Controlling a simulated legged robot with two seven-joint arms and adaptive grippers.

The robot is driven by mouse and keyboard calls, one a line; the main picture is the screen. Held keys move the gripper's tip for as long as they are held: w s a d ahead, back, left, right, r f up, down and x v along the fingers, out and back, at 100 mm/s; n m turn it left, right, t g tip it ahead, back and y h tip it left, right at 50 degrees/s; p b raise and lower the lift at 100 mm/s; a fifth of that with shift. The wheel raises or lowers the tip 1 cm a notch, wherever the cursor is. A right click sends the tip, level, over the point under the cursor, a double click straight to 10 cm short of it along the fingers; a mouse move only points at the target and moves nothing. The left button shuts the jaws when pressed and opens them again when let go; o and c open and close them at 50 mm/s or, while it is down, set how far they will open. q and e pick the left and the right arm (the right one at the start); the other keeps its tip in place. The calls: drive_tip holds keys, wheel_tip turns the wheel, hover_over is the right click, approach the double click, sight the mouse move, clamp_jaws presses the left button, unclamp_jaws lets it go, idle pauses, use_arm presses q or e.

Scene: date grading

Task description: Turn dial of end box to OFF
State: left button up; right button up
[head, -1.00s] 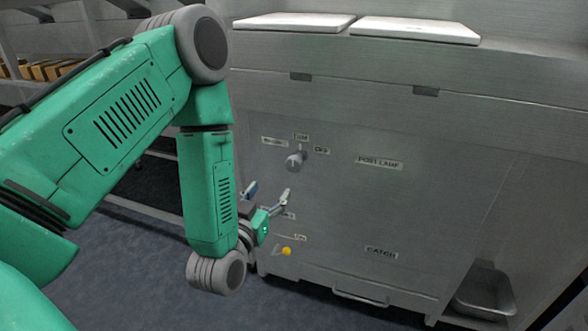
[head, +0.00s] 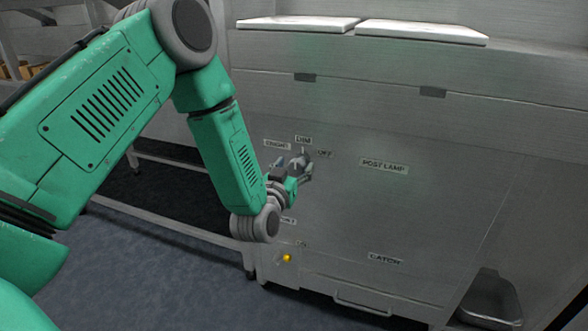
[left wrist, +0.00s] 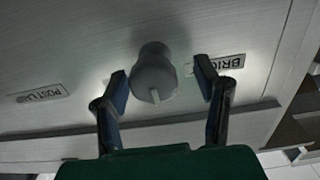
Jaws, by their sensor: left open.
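The dial (head: 299,159) is a grey round knob on the steel front of the end box (head: 345,215). It also shows in the left wrist view (left wrist: 152,72), where its pale pointer faces down the picture. In the head view the pointer seems to face up at the DIM label (head: 303,140). The BRIGHT label (head: 277,144) is left of the dial and the OFF label (head: 325,154) is right of it. My left gripper (head: 294,167) is open, its fingers on either side of the dial, with gaps showing in the left wrist view. My right gripper is out of view.
A POST LAMP label (head: 384,166) is right of the dial. A yellow button (head: 287,258) sits low on the panel, left of a CATCH label (head: 385,260). A handle bar (head: 362,304) and a metal bin (head: 490,300) are lower right. White boards (head: 425,32) lie on top.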

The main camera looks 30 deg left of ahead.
use_arm(q)
drive_tip(key=shift+d+r, duration=0.1)
drive_tip(key=shift+d, duration=0.2)
drive_tip(key=c, duration=0.3)
drive_tip(key=shift+d, duration=0.25)
drive_tip(key=c, duration=0.9)
drive_tip(key=shift+o, duration=0.2)
drive_tip(key=shift+a, duration=0.15)
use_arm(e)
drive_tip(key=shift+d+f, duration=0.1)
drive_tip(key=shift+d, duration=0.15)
